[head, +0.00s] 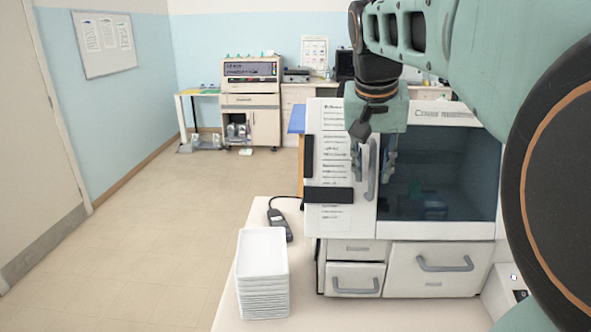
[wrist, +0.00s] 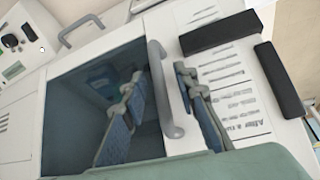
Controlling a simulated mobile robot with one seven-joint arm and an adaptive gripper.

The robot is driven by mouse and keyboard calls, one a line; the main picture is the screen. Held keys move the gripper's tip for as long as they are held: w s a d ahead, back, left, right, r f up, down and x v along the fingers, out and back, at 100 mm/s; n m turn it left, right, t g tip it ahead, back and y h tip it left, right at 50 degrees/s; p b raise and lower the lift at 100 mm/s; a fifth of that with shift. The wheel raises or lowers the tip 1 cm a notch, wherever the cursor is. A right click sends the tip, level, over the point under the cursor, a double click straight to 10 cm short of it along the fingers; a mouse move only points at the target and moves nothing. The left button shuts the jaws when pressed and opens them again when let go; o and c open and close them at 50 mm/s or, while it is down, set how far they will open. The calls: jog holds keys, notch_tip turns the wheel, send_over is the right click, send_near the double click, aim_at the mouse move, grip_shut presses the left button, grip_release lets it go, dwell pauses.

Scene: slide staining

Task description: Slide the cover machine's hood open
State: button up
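The white cover machine (head: 409,229) stands on the table at right of centre in the head view. Its hood (head: 437,170) has a large dark window, which also fills the middle of the wrist view (wrist: 75,110). A grey vertical handle (head: 370,185) is at the window's left edge; it also shows in the wrist view (wrist: 174,130). My gripper (head: 373,160) is at the handle, fingers apart, one on each side of it. In the wrist view my gripper (wrist: 156,80) shows a gap between the fingers and the handle. Contact is not visible. The window appears closed.
A stack of white trays (head: 263,262) and a dark handheld device (head: 279,224) are on the table left of the machine. Drawers with grey handles (head: 444,264) are below the hood. Two black blocks (wrist: 220,34) are on the machine's printed panel. Open floor lies left.

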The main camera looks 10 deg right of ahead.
jog(key=shift+c, duration=0.5)
grip_shut()
